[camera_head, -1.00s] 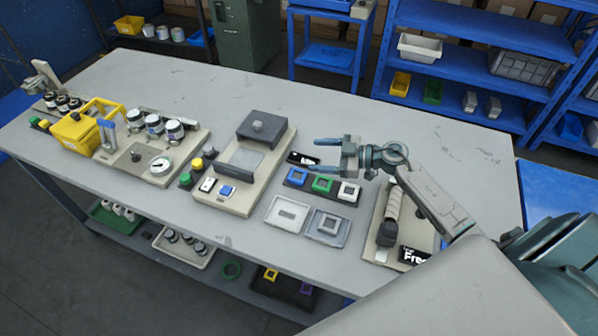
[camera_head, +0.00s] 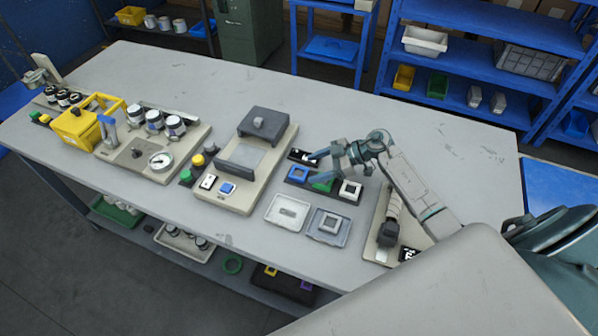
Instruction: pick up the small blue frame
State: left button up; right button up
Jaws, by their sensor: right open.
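The small blue frame (camera_head: 297,174) sits at the left end of a dark strip on the table, beside a green frame (camera_head: 322,185) and a white frame (camera_head: 349,190). My right gripper (camera_head: 322,167) is open, with its fingers pointing left and down. It is just above and to the right of the blue frame, over the green one, and partly hides the green frame. Nothing shows between its fingers. I cannot tell from this view how high the fingertips are. My left gripper is not in view.
A beige press station (camera_head: 228,196) stands to the left. A roller device (camera_head: 391,212) stands to the right. The back of the table is clear.

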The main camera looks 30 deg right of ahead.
aim_at(297, 174)
jog(key=shift+p+x, duration=0.45)
jog(key=shift+x, duration=1.5)
jog(key=shift+s, duration=0.1)
jog(key=c, duration=0.9)
jog(key=shift+r, duration=0.15)
